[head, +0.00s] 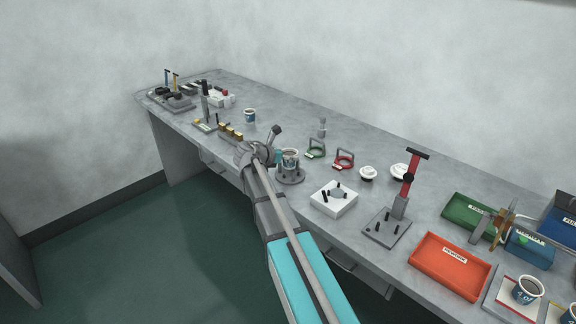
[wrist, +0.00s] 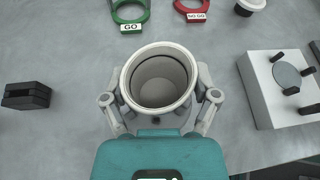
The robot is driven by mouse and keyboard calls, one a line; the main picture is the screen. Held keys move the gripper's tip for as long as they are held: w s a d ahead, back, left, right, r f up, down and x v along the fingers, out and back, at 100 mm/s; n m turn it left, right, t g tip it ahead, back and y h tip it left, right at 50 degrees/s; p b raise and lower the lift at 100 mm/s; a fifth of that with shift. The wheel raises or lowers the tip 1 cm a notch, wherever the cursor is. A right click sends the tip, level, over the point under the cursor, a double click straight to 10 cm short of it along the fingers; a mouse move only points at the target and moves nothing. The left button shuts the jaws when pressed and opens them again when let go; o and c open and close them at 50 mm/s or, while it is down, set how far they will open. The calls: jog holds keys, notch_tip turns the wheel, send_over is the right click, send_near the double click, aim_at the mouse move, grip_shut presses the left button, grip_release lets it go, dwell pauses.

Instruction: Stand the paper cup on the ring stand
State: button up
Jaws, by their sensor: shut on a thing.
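The paper cup (wrist: 161,80) is in my gripper (wrist: 160,92), with one finger closed on each side of it. In the wrist view I look down into its open, empty-looking mouth and pale rim. In the head view the cup (head: 290,154) looks upright, directly over a round grey stand (head: 291,177) that appears to be the ring stand. I cannot tell whether the cup rests on it or hangs just above. In the wrist view the cup and gripper mostly hide the stand.
Behind stand a green GO gauge (head: 316,150) and a red NO GO gauge (head: 344,159). A white block with pegs (head: 334,197) is to the right, then a red-handled press (head: 387,226) and an orange tray (head: 450,265). Another cup (head: 250,115) stands farther back left.

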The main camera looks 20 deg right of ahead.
aim_at(284, 163)
jog(key=shift+w+d+f+b, duration=0.2)
jog(key=shift+d+f+b, duration=0.25)
jog(key=shift+f+b, duration=0.35)
jog(key=shift+a+f+b, duration=0.1)
jog(key=shift+f+b, duration=1.15)
jog(key=shift+s+f+b, duration=0.1)
jog(key=shift+f+b, duration=0.15)
jog(key=shift+b, duration=0.1)
jog(key=o, duration=0.6)
jog(key=shift+o, duration=0.2)
jog(key=shift+a+r, duration=0.1)
jog(key=shift+r, duration=0.05)
jog(key=shift+r+p, duration=0.2)
jog(key=shift+p, duration=0.25)
jog(key=p+v, duration=0.4)
jog(key=v, duration=0.7)
jog(key=shift+a+r, duration=0.15)
jog(key=shift+a, duration=0.2)
